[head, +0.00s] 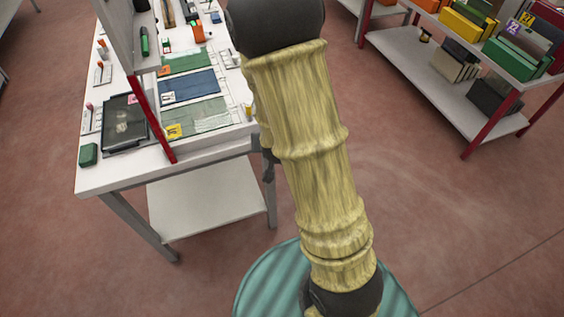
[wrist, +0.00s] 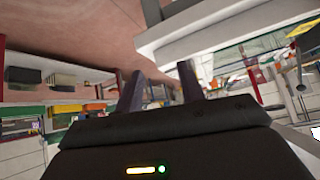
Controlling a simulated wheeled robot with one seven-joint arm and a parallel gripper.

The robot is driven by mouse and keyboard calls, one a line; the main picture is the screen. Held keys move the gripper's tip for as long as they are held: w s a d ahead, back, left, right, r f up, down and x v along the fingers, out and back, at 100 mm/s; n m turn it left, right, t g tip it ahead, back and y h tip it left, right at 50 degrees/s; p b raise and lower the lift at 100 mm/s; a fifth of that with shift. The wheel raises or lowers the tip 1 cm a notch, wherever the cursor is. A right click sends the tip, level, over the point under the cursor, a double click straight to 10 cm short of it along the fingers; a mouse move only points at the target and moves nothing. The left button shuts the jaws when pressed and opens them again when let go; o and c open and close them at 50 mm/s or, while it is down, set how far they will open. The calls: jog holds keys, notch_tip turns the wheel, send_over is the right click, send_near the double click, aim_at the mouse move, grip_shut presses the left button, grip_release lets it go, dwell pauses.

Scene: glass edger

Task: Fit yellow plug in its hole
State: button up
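My gripper (wrist: 161,70) shows in the wrist view with its two dark fingers apart and nothing between them. It is away from any surface, with floor and blurred benches beyond it. In the head view my arm hides the gripper. A small upright yellow piece (head: 249,111) stands near the right edge of the white workbench (head: 120,180), beside my arm. It may be the yellow plug, but it is too small to tell. I cannot make out the hole.
Green and blue mats (head: 189,87) and a black tray (head: 125,122) lie on the workbench. A red post (head: 152,118) rises at its front. A lower shelf (head: 210,198) sits beneath. A rack (head: 430,75) with bins stands at the right. The floor between is clear.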

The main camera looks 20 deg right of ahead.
jog(key=s+a+r+n+g, duration=0.1)
jog(key=s+r+g, duration=0.2)
jog(key=s, duration=0.4)
jog(key=s+a+r+n+g+y, duration=0.1)
jog(key=s+r+n+g, duration=0.1)
jog(key=s, duration=0.5)
notch_tip(320, 180, up, 3)
jog(key=shift+f+g+y, duration=0.15)
jog(key=shift+g+y, duration=0.15)
jog(key=shift+g, duration=0.2)
jog(key=shift+c, duration=0.3)
